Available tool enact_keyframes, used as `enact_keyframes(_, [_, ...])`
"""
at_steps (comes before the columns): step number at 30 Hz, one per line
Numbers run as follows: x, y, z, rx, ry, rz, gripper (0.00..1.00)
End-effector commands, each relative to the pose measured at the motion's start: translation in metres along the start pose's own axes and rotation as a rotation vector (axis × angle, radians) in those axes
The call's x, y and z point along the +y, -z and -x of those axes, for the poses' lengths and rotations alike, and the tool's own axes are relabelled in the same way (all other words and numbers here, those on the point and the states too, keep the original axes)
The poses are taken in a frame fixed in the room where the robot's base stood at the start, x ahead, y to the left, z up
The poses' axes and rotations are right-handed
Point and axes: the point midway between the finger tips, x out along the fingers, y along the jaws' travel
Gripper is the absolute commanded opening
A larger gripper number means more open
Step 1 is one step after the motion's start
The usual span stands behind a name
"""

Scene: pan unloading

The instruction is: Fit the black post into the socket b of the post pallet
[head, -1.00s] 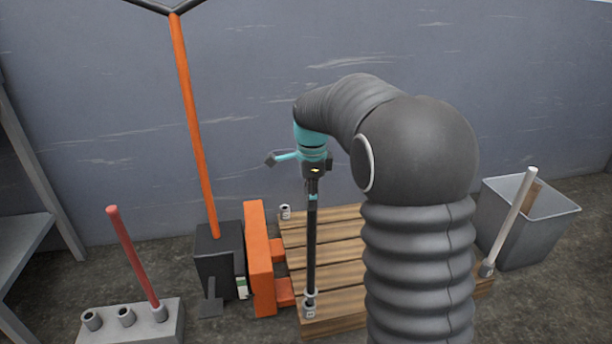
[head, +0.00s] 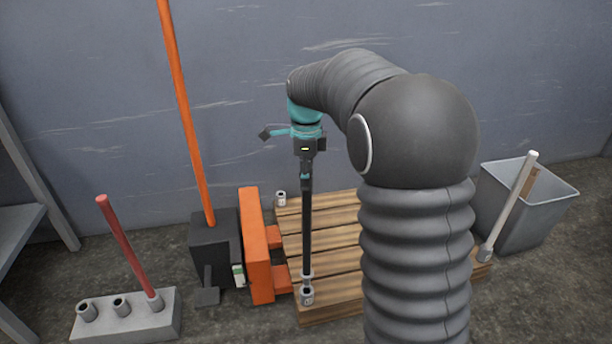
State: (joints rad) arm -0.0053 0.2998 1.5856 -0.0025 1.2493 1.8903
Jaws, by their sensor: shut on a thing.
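My gripper (head: 306,170) is shut on the upper end of the black post (head: 306,225) and holds it nearly upright. The post pallet (head: 335,262) is a slatted wooden pallet with small grey corner sockets. Socket b (head: 307,297), with a faint letter on it, is at the pallet's near left corner. The post's lower end, by a light ring, shows right at or just above this socket's mouth. I cannot tell whether the tip is inside it or behind it. Another socket (head: 281,198) at the far left corner looks empty.
An orange pallet jack (head: 257,245) with a long tilted handle (head: 185,110) stands against the pallet's left side. A grey block (head: 125,322) at the lower left holds a red post (head: 130,245) beside two empty holes. A grey bin (head: 540,225) stands right.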

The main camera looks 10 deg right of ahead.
Motion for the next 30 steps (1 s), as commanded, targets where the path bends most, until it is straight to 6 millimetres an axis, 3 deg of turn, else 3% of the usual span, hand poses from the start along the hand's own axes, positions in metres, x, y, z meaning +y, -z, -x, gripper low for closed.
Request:
enact_keyframes(18, [0.0, 0.001, -0.026, 0.0, 0.001, -0.001, 0.0])
enact_keyframes(30, [0.0, 0.0, -0.023, 0.0, 0.002, -0.001, 0.0])
